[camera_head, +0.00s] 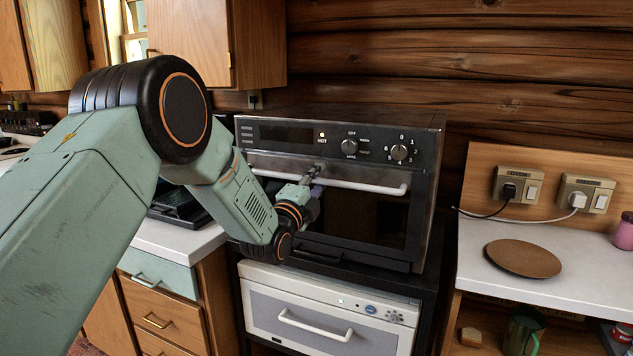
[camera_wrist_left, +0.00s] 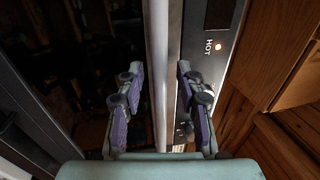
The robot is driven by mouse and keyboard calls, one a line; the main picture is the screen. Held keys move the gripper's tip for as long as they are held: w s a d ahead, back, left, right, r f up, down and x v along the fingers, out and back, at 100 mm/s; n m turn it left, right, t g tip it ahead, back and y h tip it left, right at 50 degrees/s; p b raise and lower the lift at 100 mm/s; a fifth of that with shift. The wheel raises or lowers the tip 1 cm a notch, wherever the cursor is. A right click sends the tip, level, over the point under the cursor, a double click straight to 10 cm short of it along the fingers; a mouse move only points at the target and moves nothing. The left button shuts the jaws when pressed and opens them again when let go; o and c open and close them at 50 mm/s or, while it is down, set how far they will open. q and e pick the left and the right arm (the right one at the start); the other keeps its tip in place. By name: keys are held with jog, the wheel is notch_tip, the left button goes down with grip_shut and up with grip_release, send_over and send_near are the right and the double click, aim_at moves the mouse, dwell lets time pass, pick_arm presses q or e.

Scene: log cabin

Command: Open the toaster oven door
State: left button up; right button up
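The toaster oven (camera_head: 427,160) is a dark metal box with knobs and a lit HOT light on its upper panel. Its dark glass door (camera_head: 365,217) looks shut. A pale horizontal handle bar (camera_head: 375,186) runs along the door's top; in the left wrist view the handle (camera_wrist_left: 157,60) runs upright. My left gripper (camera_head: 312,184) is at the left part of the handle. In the left wrist view, the purple-padded fingers of my left gripper (camera_wrist_left: 162,88) are apart, one on each side of the bar. Contact with the bar cannot be told. My right gripper is out of view.
A white appliance (camera_head: 265,300) with its own handle sits below the oven. The right counter (camera_head: 590,277) holds a brown round plate (camera_head: 523,258) and a pink jar (camera_head: 625,232). Plugged cords hang from outlets (camera_head: 515,186) there. A wooden cabinet (camera_head: 257,45) hangs above left.

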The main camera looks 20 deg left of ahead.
pick_arm(q)
grip_shut()
dwell(0.7)
